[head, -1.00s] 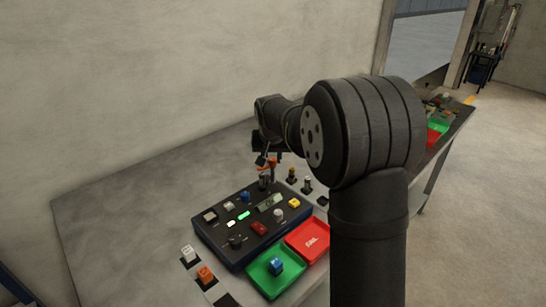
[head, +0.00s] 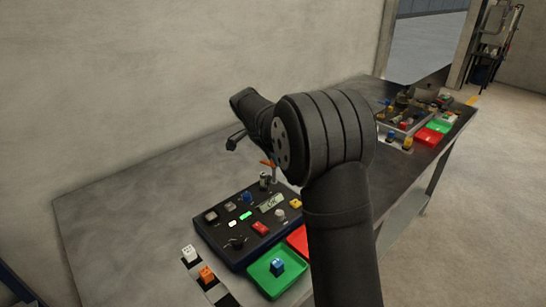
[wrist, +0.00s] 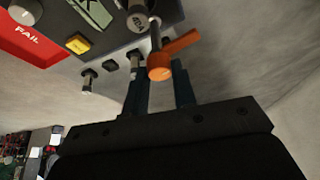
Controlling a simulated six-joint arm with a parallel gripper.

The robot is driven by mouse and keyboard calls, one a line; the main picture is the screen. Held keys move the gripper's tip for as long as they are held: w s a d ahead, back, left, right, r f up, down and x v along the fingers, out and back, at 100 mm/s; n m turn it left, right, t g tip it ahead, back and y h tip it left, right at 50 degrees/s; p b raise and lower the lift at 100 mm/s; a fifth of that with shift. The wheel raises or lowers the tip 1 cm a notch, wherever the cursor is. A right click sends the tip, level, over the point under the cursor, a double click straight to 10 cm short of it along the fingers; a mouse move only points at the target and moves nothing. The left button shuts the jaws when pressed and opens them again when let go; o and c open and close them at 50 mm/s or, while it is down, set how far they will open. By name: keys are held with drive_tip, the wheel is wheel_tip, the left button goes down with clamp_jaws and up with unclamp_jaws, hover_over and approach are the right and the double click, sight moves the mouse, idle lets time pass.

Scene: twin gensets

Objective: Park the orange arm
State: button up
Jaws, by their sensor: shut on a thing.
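The orange arm (head: 267,162) is a small lever on a metal post at the back right corner of the dark console (head: 232,250). In the wrist view the orange arm (wrist: 182,44) slants with its round end toward me. My gripper (wrist: 159,88) has its two dark fingers on either side of that round end, shut on it; the exact contact is hard to see. In the head view my wrist is above and left of the lever, and my own arm hides the fingers.
A green tray (head: 255,284) with a blue cube and a red FAIL tray (head: 298,240) lie before the console. White (head: 188,253) and orange (head: 206,274) blocks stand at its left. A second station (head: 405,120) is farther along the bench. The bench at left is clear.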

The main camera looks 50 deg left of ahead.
drive_tip(key=shift+a+m+h, duration=0.1)
drive_tip(key=shift+m+h, duration=0.4)
drive_tip(key=shift+m, duration=0.7)
drive_tip(key=o, duration=1)
drive_tip(key=v, duration=1.7)
drive_tip(key=shift+w+a+r, duration=0.1)
drive_tip(key=shift+a+r, duration=0.05)
drive_tip(key=shift+r, duration=0.1)
